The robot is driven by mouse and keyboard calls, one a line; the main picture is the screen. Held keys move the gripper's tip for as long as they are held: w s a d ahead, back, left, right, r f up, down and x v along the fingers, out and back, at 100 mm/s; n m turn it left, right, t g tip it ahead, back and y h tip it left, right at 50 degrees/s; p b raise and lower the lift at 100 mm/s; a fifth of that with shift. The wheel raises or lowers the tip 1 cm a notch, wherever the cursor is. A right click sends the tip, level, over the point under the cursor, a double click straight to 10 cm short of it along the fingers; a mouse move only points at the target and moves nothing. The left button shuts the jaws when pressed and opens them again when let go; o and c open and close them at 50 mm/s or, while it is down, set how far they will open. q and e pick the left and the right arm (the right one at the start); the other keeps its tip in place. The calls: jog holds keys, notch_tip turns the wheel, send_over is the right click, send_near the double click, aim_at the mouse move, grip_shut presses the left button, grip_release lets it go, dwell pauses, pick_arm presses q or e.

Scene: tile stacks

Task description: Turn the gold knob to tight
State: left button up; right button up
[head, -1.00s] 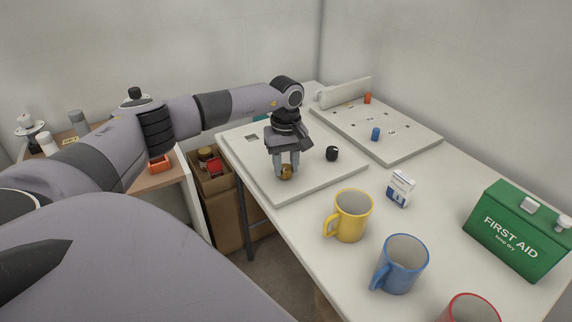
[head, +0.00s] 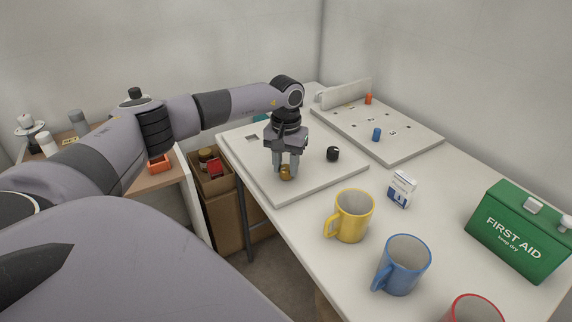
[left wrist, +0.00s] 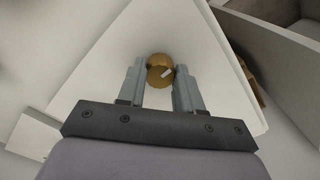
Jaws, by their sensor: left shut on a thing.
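The gold knob (head: 286,173) sits on a pale panel (head: 318,180) on the table. In the left wrist view the left gripper's fingertips (left wrist: 160,72) flank the knob. Any marking for tight around the knob cannot be made out. My right gripper is not in view.
A black knob (head: 333,154) is on the same panel to the right. A yellow mug (head: 351,216), a blue mug (head: 402,266), a small white box (head: 402,189) and a green first aid case (head: 520,232) stand nearer. A board with pegs (head: 400,145) lies behind.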

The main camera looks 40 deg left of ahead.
aim_at(286, 168)
pick_arm(q)
jog(key=shift+w+a+r, duration=0.1)
jog(key=shift+r, duration=0.2)
jog(key=o, duration=1.1)
jog(key=shift+c, duration=0.2)
jog(key=shift+f, duration=0.1)
notch_tip(286, 168, up, 7)
jog(key=shift+r, duration=0.15)
